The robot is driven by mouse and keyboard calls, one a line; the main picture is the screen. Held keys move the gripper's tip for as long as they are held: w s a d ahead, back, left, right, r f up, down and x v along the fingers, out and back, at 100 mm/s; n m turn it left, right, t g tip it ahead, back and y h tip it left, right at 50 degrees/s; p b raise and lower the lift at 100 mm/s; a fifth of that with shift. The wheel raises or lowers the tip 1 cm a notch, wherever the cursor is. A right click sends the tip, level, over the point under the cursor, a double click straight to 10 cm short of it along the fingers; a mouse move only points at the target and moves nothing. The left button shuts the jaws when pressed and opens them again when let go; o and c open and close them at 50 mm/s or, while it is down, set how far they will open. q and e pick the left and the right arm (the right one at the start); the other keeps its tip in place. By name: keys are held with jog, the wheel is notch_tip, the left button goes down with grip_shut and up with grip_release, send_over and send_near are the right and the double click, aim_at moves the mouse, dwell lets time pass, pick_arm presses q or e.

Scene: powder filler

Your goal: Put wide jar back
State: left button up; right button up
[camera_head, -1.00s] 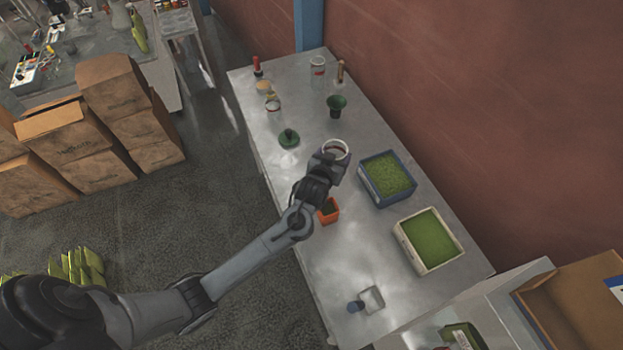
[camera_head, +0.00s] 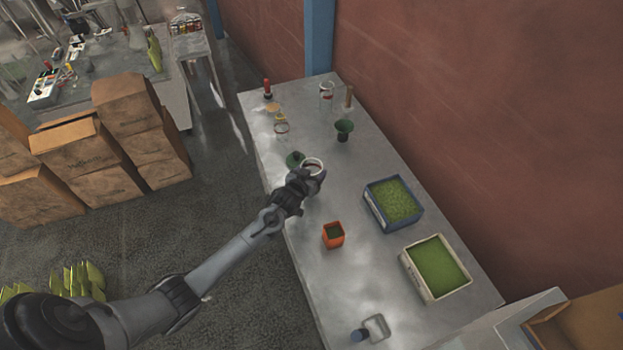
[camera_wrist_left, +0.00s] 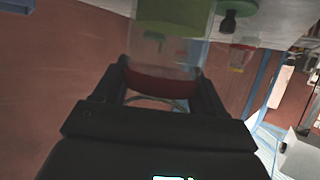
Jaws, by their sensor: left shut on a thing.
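The wide jar (camera_head: 313,164) is clear glass with a pale round rim, in the head view. My left gripper (camera_head: 312,176) is shut on it, over the table beside the green disc with a knob (camera_head: 294,160). In the left wrist view, my gripper (camera_wrist_left: 162,88) grips the jar (camera_wrist_left: 160,82) around a dark red band. Green shows in or through its clear body; I cannot tell which. The green disc (camera_wrist_left: 238,6) shows close beside it in that view. I cannot tell whether the jar touches the table (camera_head: 302,283). My right gripper is not in view.
A glass jar (camera_head: 281,130) and a red-handled tool (camera_head: 267,89) stand farther back. A red-banded jar (camera_head: 326,97) and dark green funnel (camera_head: 344,131) are near the wall. An orange cup (camera_head: 333,235), blue tray (camera_head: 414,221) and white tray (camera_head: 416,280) stand nearer.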

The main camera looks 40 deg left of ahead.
pick_arm(q)
jog(key=shift+f, duration=1.95)
jog(key=shift+f, duration=0.15)
jog(key=o, duration=1.2)
